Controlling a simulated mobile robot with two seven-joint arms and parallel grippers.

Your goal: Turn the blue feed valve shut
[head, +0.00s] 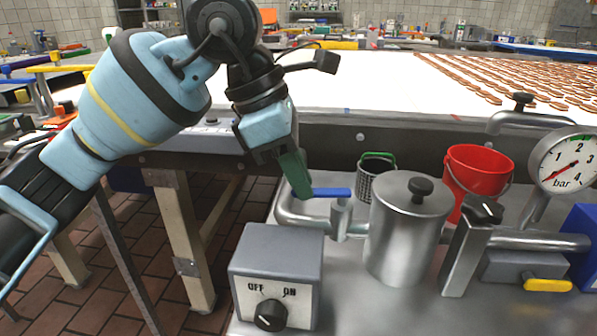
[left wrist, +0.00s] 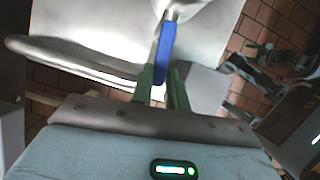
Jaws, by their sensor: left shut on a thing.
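The blue feed valve handle (head: 332,193) sits on top of a metal valve stem (head: 341,217) on the steel pipe, left of the metal pot. The handle lies level and points left from the stem, roughly along the pipe in the head view. My left gripper (head: 298,186) is at its left end, pointing down, with green fingers. In the left wrist view, the blue handle (left wrist: 165,52) runs down between the two green fingers (left wrist: 161,92), which are shut on it. The handle's gripped end is partly hidden by the fingers. My right gripper is not in view.
A lidded metal pot (head: 408,235) stands right of the valve. An OFF/ON switch box (head: 276,270) is in front. A red bucket (head: 476,172), a pressure gauge (head: 563,163) and a yellow handle (head: 547,285) are further right. A conveyor (head: 390,95) lies behind.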

